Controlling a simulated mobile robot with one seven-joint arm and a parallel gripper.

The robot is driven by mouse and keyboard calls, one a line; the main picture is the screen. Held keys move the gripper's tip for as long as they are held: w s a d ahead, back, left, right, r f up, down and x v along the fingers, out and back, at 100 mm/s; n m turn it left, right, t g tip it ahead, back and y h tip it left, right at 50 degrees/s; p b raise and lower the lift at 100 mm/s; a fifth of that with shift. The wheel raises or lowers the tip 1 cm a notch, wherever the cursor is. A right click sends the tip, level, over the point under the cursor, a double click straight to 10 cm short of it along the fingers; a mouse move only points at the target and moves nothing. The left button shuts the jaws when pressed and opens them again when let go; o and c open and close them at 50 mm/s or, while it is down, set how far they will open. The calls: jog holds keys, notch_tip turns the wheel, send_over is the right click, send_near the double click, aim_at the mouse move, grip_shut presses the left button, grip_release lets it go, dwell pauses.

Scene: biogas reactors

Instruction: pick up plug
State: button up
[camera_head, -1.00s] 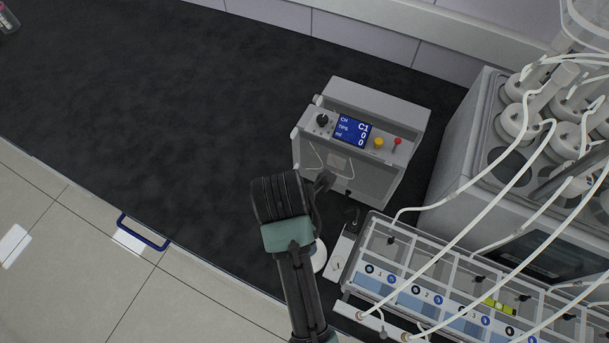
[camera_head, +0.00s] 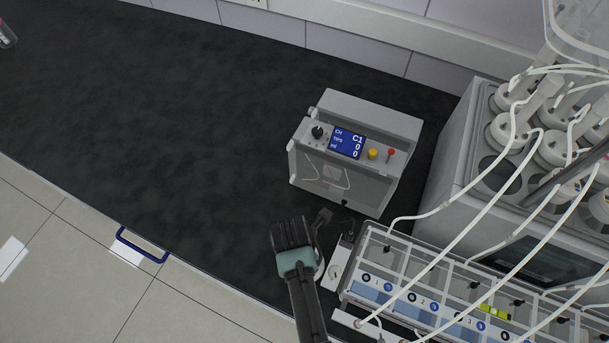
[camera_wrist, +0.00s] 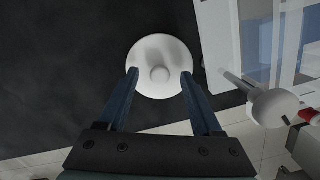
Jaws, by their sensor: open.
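A white round disc with a small raised knob, apparently the plug (camera_wrist: 160,52), lies on the dark bench in the wrist view. My gripper (camera_wrist: 160,76) is open, with its two blue fingers apart on either side of the knob, over the lower part of the disc. Nothing is held between them. Whether the fingertips touch the disc or hover above it cannot be told. In the head view only a sliver of the white disc (camera_head: 320,265) shows beside my dark wrist, which hides the rest and the fingers.
A grey control box (camera_head: 355,150) with a blue screen stands behind my wrist. A clear-fronted rack (camera_head: 440,285) with white tubes is close to the right, and the reactor unit (camera_head: 460,150) stands beyond it. The dark bench (camera_head: 150,120) is mostly bare on the left.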

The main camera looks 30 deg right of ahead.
jog(key=shift+f, duration=0.25)
grip_shut()
dwell(1.3)
